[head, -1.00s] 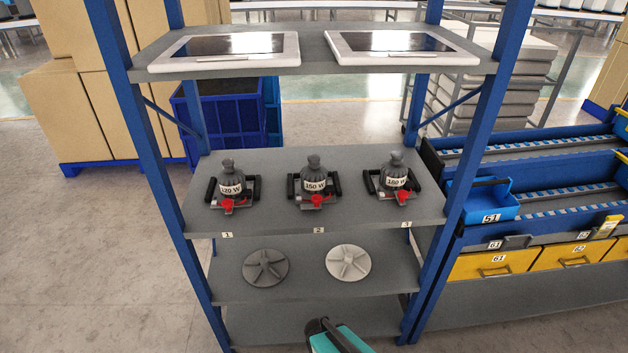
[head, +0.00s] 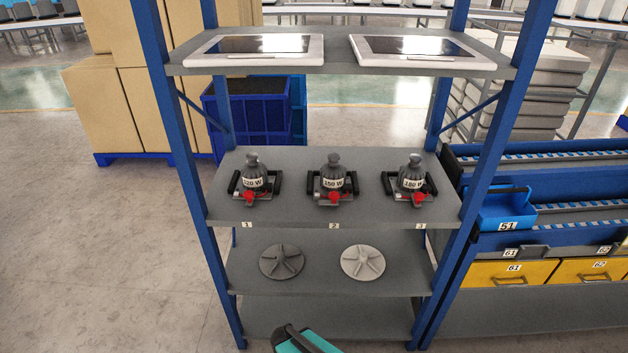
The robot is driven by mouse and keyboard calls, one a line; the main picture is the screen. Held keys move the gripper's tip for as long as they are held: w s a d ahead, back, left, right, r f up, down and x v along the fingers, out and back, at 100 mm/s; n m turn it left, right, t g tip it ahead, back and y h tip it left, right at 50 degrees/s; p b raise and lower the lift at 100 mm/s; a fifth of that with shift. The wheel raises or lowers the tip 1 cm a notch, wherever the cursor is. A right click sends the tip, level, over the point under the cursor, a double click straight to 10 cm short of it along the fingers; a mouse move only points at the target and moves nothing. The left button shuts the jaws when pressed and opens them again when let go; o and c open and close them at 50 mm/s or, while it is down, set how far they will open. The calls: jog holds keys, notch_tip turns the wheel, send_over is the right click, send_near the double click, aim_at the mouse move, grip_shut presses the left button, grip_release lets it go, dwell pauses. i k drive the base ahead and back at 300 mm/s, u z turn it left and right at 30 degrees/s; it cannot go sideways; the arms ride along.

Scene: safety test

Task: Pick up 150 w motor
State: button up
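The 150 W motor (head: 332,181) stands upright in the middle of the shelf's second board from the top. It is dark grey with a white "150 W" label, and sits in a black-handled holder with a red part at the front. The 120 W motor (head: 252,177) stands to its left and the 180 W motor (head: 411,178) to its right, in similar holders. A teal and black part of my arm (head: 304,341) shows at the bottom edge, well below and in front of the motors. My gripper's fingers are not in view.
The blue-framed shelf's motor board (head: 290,215) has number tags along its front edge. Two tablets (head: 255,47) (head: 420,50) lie on the board above. Dark and light grey discs (head: 282,261) (head: 362,261) lie below. A blue rack with yellow drawers (head: 510,273) adjoins right. Floor at left is clear.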

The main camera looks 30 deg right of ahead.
aim_at(332, 178)
jog(key=z, duration=0.45)
jog(key=k, duration=0.2)
jog(key=u, duration=2.75)
jog(key=k, duration=0.15)
jog(key=u, duration=1.25)
jog(key=k, duration=1.25)
jog(key=z, duration=0.45)
